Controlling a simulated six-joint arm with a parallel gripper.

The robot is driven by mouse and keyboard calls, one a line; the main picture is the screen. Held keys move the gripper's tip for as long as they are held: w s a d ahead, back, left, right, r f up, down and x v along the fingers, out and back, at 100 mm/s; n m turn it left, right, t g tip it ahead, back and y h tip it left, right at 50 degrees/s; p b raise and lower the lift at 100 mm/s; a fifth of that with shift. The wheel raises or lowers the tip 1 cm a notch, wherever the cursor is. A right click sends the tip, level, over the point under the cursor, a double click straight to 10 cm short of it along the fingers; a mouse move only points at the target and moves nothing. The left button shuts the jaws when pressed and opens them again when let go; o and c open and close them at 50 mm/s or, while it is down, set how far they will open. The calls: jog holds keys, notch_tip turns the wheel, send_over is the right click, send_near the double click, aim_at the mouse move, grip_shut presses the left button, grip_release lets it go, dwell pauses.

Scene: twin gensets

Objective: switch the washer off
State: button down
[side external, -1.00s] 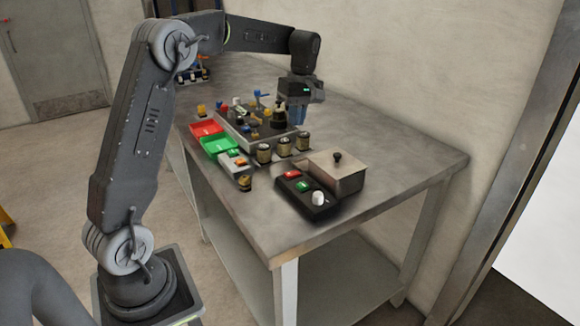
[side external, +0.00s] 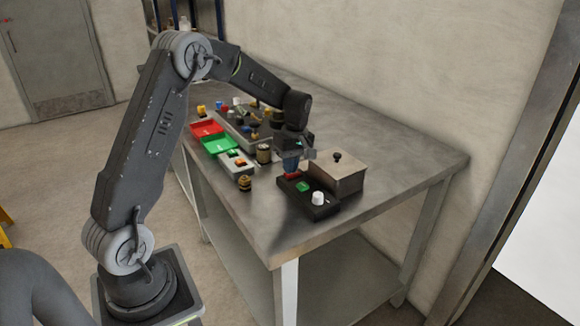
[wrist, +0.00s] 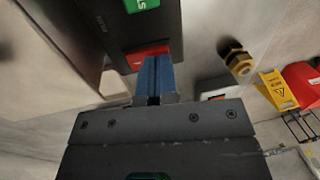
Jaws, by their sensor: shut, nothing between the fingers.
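The washer is a metal box (side external: 337,176) with a black lid knob, beside a black control panel (side external: 318,211). The panel has a green button (side external: 302,187), a white knob (side external: 318,198) and a red button (wrist: 146,56). In the side view the red button is mostly hidden behind my fingers. The green button also shows in the wrist view (wrist: 141,4). My gripper (side external: 291,168) is shut and empty, pointing down at the red button. In the wrist view its blue fingertips (wrist: 155,58) overlap the red button's edge. I cannot tell whether they touch or press it.
A brass fitting (side external: 245,183) stands left of the panel. A grey block with an orange switch (side external: 240,163), a green tray (side external: 219,146) and a red tray (side external: 207,129) lie farther back. The table's right side (side external: 400,165) is clear.

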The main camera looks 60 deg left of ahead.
jog(key=shift+f, duration=0.2)
jog(key=shift+s+f, duration=0.1)
